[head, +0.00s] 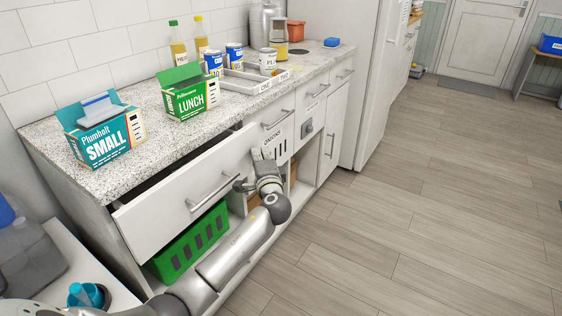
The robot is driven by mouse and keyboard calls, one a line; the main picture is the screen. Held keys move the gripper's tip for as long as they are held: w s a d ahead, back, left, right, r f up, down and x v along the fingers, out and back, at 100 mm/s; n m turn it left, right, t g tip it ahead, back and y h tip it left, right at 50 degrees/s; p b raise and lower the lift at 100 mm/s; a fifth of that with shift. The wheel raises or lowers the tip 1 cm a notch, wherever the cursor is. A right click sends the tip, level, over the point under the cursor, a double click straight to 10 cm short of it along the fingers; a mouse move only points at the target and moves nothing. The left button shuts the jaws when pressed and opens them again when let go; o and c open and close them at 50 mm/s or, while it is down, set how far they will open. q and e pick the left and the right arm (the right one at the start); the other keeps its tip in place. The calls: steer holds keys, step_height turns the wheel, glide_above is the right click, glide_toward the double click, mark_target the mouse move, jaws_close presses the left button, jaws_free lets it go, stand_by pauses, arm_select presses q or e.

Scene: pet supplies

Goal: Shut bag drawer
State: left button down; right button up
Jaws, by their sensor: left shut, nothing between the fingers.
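A white drawer (165,198) at the left end of the counter stands partly open. Its front is pulled out from the cabinet, and a dark gap shows behind its top edge. A metal bar handle (212,192) is on its front. I see no label on this drawer; its inside is mostly hidden. My left gripper (262,160) is near the right end of the drawer front, right of the handle. It is shut and empty. I cannot tell whether it touches the front. My right gripper is not in view.
A speckled counter (150,151) holds a teal SMALL box (104,142), a green LUNCH box (190,97), bottles, cans and a tray. A green crate (188,246) sits below the open drawer. Other drawers to the right look shut. The wooden floor (430,190) at right is clear.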

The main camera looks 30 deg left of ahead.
mark_target(243, 148)
arm_select(q)
steer(key=a, duration=0.6)
steer(key=shift+w, duration=0.25)
steer(key=shift+a, duration=0.15)
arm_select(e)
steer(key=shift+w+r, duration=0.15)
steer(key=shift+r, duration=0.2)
arm_select(q)
steer(key=shift+a+r, duration=0.1)
